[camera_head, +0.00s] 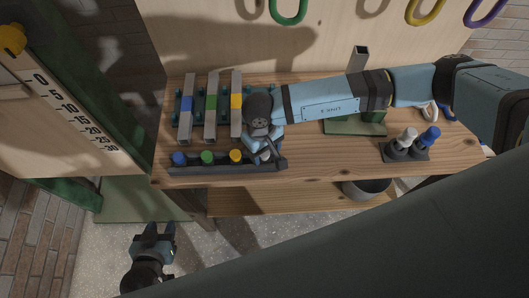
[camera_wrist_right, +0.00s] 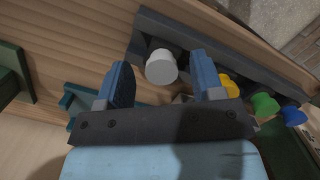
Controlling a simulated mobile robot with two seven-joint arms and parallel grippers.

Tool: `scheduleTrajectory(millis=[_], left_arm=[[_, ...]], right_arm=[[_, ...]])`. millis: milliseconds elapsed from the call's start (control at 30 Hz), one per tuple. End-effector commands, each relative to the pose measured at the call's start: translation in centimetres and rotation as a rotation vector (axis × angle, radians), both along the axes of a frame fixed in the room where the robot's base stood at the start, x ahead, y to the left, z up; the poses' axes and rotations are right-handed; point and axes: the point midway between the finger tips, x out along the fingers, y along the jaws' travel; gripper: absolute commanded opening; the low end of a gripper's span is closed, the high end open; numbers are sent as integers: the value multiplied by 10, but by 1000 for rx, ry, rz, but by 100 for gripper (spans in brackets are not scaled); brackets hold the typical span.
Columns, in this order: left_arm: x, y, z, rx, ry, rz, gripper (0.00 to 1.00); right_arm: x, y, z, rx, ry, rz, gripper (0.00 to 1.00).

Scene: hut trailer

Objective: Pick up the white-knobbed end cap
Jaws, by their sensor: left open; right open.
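The white-knobbed end cap (camera_wrist_right: 161,67) sits at one end of the dark holder rail (camera_wrist_right: 146,22), beside the yellow cap in the right wrist view. In the head view it shows only partly, under my right gripper (camera_head: 266,156). My right gripper also shows in the wrist view (camera_wrist_right: 163,80), open, with its two blue fingers on either side of the white knob. I cannot tell whether they touch it. My left gripper (camera_head: 153,236) is open and empty, low at the left, away from the bench.
Blue (camera_head: 179,158), green (camera_head: 207,156) and yellow (camera_head: 236,156) caps stand in the same rail. Metal bars with coloured bands lie behind. At the right, a small dark stand (camera_head: 405,151) holds a white-topped and a blue-topped piece. The wooden bench (camera_head: 330,160) is clear between.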

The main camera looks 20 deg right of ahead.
Motion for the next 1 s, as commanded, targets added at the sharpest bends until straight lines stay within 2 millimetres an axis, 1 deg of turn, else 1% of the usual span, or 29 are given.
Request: scheduleTrajectory(millis=[33,133,333,367,400,500,833,1000], left_arm=[[0,0,2,0,-1,0,43],[0,0,2,0,-1,0,43],[0,0,2,0,-1,0,43],[0,0,2,0,-1,0,43],[0,0,2,0,-1,0,43],[0,0,2,0,-1,0,43],[0,0,2,0,-1,1,43],[1,0,1,0,-1,1,43]], right_arm=[[-1,1,-5,0,0,0,61],[-1,1,-11,0,0,0,61],[-1,1,-12,0,-1,1,61],[-1,1,-12,0,-1,1,57],[-1,1,-12,0,-1,1,47],[-1,1,-12,0,-1,1,26],[-1,1,-11,0,-1,1,26],[0,0,-5,2,-3,1,26]])
